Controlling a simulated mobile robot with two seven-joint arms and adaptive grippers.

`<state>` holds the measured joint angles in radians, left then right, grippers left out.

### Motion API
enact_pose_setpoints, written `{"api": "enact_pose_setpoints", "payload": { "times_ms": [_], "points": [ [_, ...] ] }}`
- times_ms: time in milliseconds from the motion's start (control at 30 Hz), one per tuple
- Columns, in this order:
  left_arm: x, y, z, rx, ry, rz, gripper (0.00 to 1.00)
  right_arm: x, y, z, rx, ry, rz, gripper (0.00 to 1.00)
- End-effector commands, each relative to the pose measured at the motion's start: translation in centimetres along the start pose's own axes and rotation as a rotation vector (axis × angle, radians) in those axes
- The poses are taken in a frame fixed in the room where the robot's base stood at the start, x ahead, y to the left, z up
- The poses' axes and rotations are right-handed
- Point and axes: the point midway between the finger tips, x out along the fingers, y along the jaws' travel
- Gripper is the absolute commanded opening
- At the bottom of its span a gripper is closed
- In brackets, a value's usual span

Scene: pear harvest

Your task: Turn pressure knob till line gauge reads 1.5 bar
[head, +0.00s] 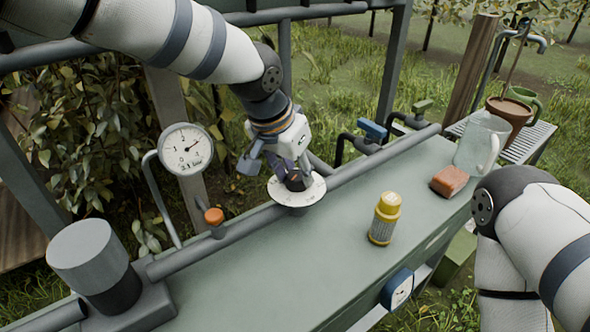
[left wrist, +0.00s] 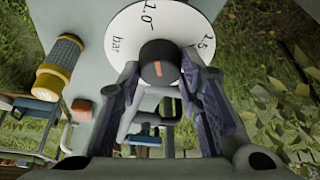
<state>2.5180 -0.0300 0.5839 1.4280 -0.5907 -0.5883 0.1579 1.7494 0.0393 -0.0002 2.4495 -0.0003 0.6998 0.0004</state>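The pressure knob (head: 295,181) is a dark cylinder on a white dial plate (head: 297,196) on the pipe. In the left wrist view the knob (left wrist: 158,62) has an orange mark, and the dial (left wrist: 125,22) shows 1.0, 1.5 and "bar". My left gripper (head: 292,174) points down at the knob. In the left wrist view its fingers (left wrist: 160,66) lie close on both sides of the knob and appear to touch it. The round line gauge (head: 186,149) stands left of the gripper; its needle points up and right, but its numbers are too small to read surely.
An orange-capped valve (head: 213,216) and a grey cylinder (head: 92,262) are on the left. Blue valve handles (head: 372,130) sit behind. My right arm fills the right edge.

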Motion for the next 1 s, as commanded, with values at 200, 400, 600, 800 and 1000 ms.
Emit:
{"api": "enact_pose_setpoints", "payload": {
  "times_ms": [200,400,600,800,1000],
  "points": [
    [0.1,0.0,0.0,0.006,-0.001,0.004,0.05,0.0,0.0,0.0,0.0,-0.001,0.0,0.4],
    [0.1,0.0,0.1,0.061,-0.002,0.03,0.05,0.1,0.0,0.1,0.0,-0.003,0.0,0.4],
    [0.2,-0.2,0.1,0.191,-0.002,0.086,0.05,0.4,0.0,0.2,0.0,-0.01,0.001,0.4],
    [0.4,-0.2,0.1,0.364,-0.003,0.16,0.05,1.0,0.0,0.6,-0.001,-0.029,0.001,0.4],
    [0.6,-0.3,0.1,0.539,-0.004,0.235,0.05,2.0,0.1,1.2,-0.001,-0.057,0.003,0.4]
  ]
}}
